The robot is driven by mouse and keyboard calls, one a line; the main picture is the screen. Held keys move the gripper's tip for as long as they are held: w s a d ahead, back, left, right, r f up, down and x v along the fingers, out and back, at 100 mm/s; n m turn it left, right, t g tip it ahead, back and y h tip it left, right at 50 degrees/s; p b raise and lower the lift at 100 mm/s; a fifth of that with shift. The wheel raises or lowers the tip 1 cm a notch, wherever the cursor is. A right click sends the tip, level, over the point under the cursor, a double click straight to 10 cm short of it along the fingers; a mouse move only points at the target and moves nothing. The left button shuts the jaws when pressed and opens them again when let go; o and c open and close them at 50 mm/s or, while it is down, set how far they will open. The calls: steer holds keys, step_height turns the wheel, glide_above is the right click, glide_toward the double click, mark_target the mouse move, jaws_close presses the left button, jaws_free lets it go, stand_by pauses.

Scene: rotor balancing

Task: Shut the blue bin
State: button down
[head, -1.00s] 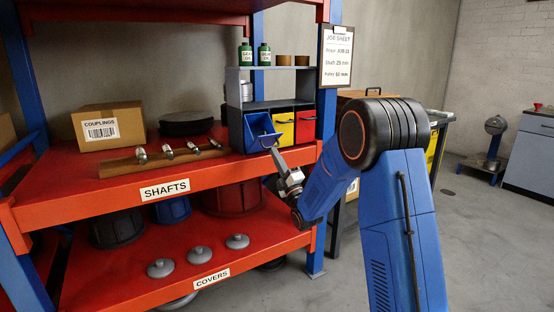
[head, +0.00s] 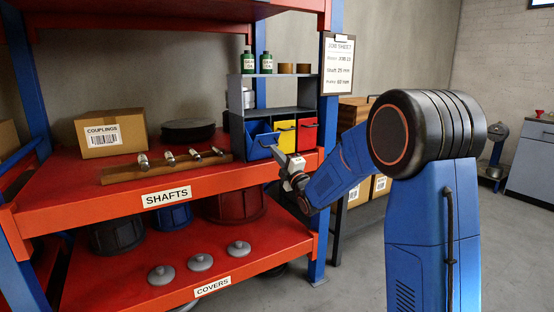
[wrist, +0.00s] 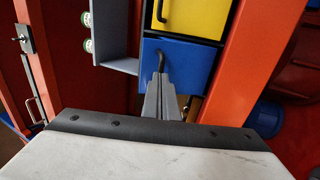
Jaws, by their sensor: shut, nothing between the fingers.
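The blue bin (head: 257,132) is the leftmost of three bins in the grey rack on the upper red shelf. Its front still leans out, further forward than the yellow and red fronts. My gripper (head: 276,152) is shut and empty, with its fingertips at the lower part of the bin's front. In the wrist view the closed fingers (wrist: 161,80) overlap the blue front (wrist: 190,62) just below its dark handle (wrist: 160,60). I cannot tell whether they touch it. The fingers hide part of the front.
The yellow bin (head: 285,137) and red bin (head: 307,132) are flush in the grey rack (head: 242,101). A wooden holder with metal shafts (head: 165,172) lies to the left. A blue post (head: 325,150) stands close on the right. Green bottles (head: 248,62) stand on top.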

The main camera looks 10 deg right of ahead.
mark_target(268, 134)
steer(key=shift+w+a+r+g+h, duration=0.15)
steer(key=shift+w+r+g, duration=0.25)
steer(key=shift+r+g, duration=0.3)
steer(key=shift+w+a+r+g+h, duration=0.15)
steer(key=shift+w+r+g, duration=0.3)
steer(key=shift+r, duration=0.35)
steer(key=shift+w+a+r+g+h, duration=0.2)
steer(key=shift+w+r+g+h, duration=0.1)
steer(key=shift+w+r+g, duration=0.4)
steer(key=shift+w+a+r, duration=0.15)
steer(key=shift+w+r, duration=0.1)
steer(key=shift+w, duration=0.1)
steer(key=shift+w+a+r, duration=0.25)
steer(key=shift+w+r, duration=0.5)
steer(key=shift+w, duration=0.15)
steer(key=shift+r, duration=0.1)
